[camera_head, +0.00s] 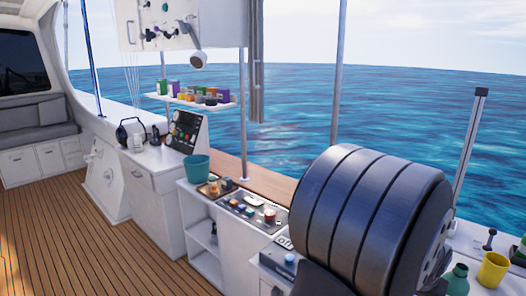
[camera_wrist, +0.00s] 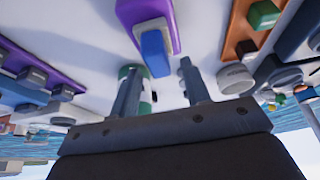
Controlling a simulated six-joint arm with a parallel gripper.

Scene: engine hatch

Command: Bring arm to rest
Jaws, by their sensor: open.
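My gripper (camera_wrist: 160,82) shows in the wrist view with its two grey fingers apart and nothing visible held between them. It points toward a pale surface that carries several coloured fittings. A purple block (camera_wrist: 133,12) with a blue piece (camera_wrist: 155,52) lies just beyond the fingertips. A green and white cylinder (camera_wrist: 148,98) is partly hidden behind the left finger; I cannot tell if they touch. I cannot make out my gripper in the head view.
A round grey knob (camera_wrist: 236,79) and a brown block (camera_wrist: 240,35) lie right of the fingers. The head view shows a teal bucket (camera_head: 196,167), a control panel (camera_head: 250,208), a shelf of coloured items (camera_head: 190,101), and a yellow cup (camera_head: 493,269). The wooden deck (camera_head: 75,235) is clear.

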